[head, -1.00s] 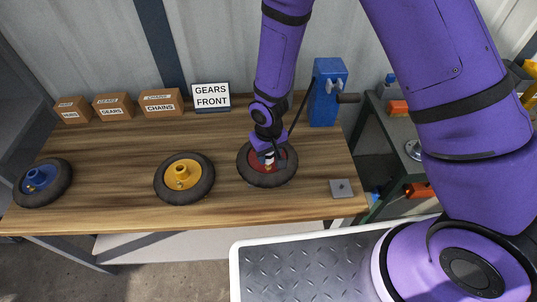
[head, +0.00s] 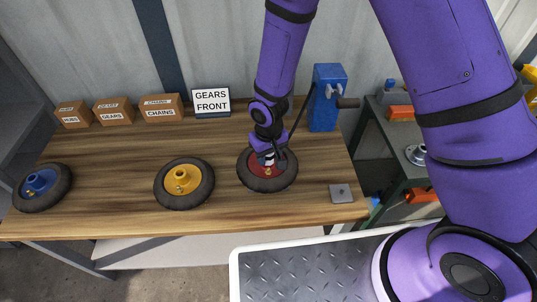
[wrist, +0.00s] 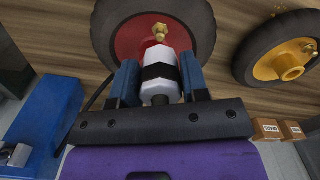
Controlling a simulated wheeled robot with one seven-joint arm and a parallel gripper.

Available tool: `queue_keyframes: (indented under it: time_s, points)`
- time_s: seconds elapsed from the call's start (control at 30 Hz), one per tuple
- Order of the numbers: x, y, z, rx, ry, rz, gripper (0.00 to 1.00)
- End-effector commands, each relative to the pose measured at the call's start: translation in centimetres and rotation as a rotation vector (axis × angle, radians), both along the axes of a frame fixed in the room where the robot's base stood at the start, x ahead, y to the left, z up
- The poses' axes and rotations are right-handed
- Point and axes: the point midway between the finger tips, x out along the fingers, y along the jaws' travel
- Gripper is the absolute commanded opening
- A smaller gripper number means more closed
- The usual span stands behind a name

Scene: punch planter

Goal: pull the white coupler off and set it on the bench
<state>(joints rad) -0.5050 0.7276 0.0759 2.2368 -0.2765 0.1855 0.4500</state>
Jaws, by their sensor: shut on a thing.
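The white coupler (wrist: 158,68) with a black band is between the fingers of my gripper (wrist: 157,82), which is shut on it. In the head view, my gripper (head: 267,158) is low over the red-hubbed wheel (head: 253,180) and mostly hides the coupler. A brass valve (wrist: 160,31) on the red hub shows bare just beyond the coupler's end in the wrist view. A strip of red shows between them; they look apart, though close. The wheel lies flat on the wooden bench (head: 120,150).
A blue pump (head: 327,100) with a black hose stands at the back right. A yellow-hubbed wheel (head: 204,192) and a blue-hubbed wheel (head: 60,192) lie to the left. A grey plate (head: 341,194) lies at the front right. Bare bench lies between the wheels.

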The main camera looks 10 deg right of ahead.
Motion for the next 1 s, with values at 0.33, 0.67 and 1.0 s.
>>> queue_keyframes:
  time_s: [0.33, 0.67, 1.0]
  points:
    - [0.0, 0.0, 0.1, 0.0, -0.001, 0.0, 0.03]
    - [0.0, 0.0, 1.9, 0.002, -0.001, 0.001, 0.03]
    - [0.0, 0.0, 4.0, 0.0, 0.0, 0.0, 0.03]
